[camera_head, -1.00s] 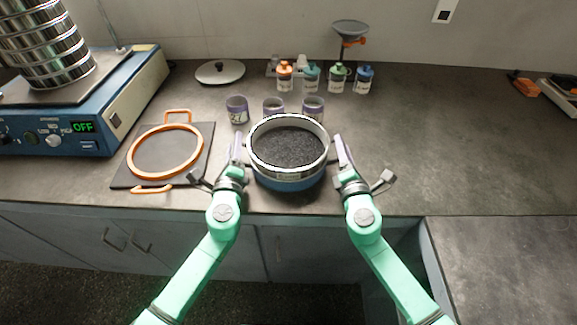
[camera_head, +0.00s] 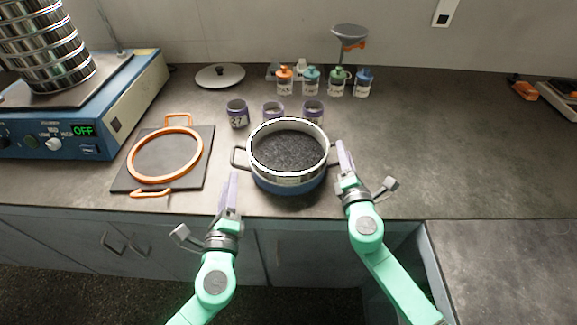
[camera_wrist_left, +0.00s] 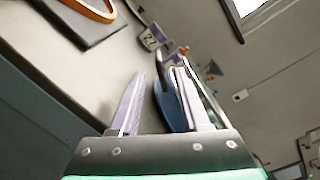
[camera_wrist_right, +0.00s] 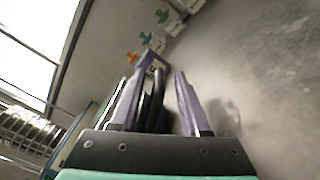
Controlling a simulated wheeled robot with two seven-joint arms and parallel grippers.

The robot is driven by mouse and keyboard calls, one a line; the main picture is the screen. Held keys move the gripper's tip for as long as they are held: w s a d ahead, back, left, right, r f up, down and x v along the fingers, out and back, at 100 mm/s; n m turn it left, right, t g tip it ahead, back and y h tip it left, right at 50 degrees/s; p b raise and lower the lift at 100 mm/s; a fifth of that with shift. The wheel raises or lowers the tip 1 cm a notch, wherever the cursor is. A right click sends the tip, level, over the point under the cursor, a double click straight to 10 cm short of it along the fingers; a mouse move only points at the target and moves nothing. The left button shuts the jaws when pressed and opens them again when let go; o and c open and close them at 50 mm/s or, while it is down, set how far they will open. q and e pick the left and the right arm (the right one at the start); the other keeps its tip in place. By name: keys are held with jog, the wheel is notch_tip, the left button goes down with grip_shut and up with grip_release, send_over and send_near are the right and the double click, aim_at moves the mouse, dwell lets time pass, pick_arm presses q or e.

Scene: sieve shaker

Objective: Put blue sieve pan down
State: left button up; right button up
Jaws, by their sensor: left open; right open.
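The blue sieve pan (camera_head: 290,184) rests on the counter in the head view, filled with dark grains and topped by a silvery rim. Its left handle (camera_head: 239,157) is free. My left gripper (camera_head: 230,190) is open and empty, apart from the pan, at the counter's front edge. My right gripper (camera_head: 345,158) is open beside the pan's right side, close to the right handle. In the right wrist view a dark handle (camera_wrist_right: 152,100) shows between the fingers of my right gripper (camera_wrist_right: 158,95). In the left wrist view part of the blue pan (camera_wrist_left: 170,108) shows behind a finger.
An orange ring (camera_head: 131,167) lies on a dark mat (camera_head: 120,182) to the left. The shaker (camera_head: 118,100) with stacked sieves stands at far left. Several purple-rimmed jars (camera_head: 238,115) and capped bottles (camera_head: 311,84) stand behind the pan.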

jog(key=s, duration=1.1)
jog(key=shift+s+d, duration=0.15)
jog(key=shift+d, duration=0.25)
